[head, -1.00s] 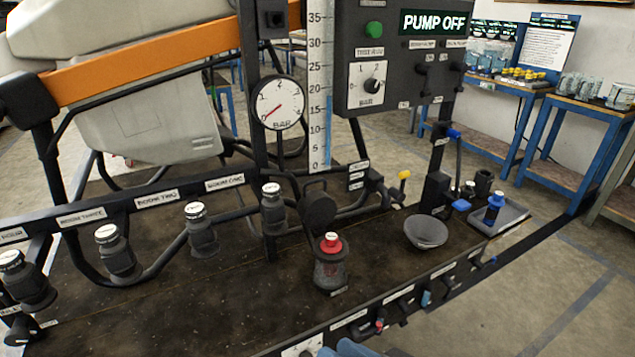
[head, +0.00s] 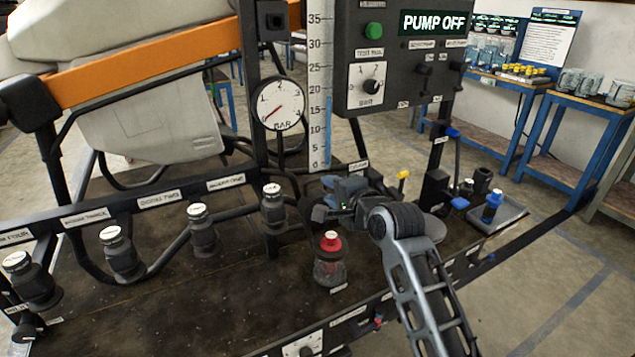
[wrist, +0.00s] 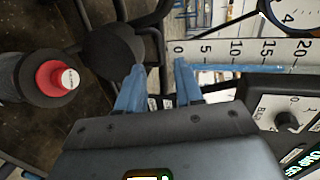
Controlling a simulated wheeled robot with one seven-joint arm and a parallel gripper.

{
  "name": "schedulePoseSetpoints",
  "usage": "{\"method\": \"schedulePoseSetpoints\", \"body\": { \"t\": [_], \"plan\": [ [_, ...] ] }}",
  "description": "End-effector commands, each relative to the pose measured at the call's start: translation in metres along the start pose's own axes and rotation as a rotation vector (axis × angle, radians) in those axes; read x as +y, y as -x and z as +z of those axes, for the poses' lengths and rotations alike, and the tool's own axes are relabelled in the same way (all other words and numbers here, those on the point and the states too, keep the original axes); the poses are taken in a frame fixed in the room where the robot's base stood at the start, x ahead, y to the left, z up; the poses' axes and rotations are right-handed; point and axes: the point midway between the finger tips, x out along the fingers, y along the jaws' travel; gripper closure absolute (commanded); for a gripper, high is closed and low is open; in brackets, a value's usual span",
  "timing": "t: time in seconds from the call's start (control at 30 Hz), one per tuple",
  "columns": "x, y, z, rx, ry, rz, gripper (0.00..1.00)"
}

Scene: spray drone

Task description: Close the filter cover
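A round black lid, which looks like the filter cover, shows in the wrist view (wrist: 108,52), raised beside the red-topped filter. In the head view my gripper and arm hide it. The filter (head: 330,268) is a dark, see-through cup with a red cap (head: 330,241), upright on the bench. It also shows in the wrist view (wrist: 48,78). My gripper (head: 335,192) is behind and above the filter. In the wrist view its two blue fingers (wrist: 158,68) stand apart with nothing held between them. The left finger is close to the lid's edge; I cannot tell whether they touch.
A vertical scale (head: 320,100) and a pressure gauge (head: 279,104) stand behind my gripper. A control box (head: 400,55) reads PUMP OFF. Several capped nozzle bodies (head: 203,230) line the left. A grey bowl (head: 435,228) is partly behind my arm.

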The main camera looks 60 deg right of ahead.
Motion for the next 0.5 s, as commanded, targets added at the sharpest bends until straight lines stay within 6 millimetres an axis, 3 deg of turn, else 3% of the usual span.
{"method": "schedulePoseSetpoints", "body": {
  "t": [0.5],
  "plan": [
    [0.000, -0.067, 0.001, 0.000, 0.003, -0.001, 0.64]
  ]
}}
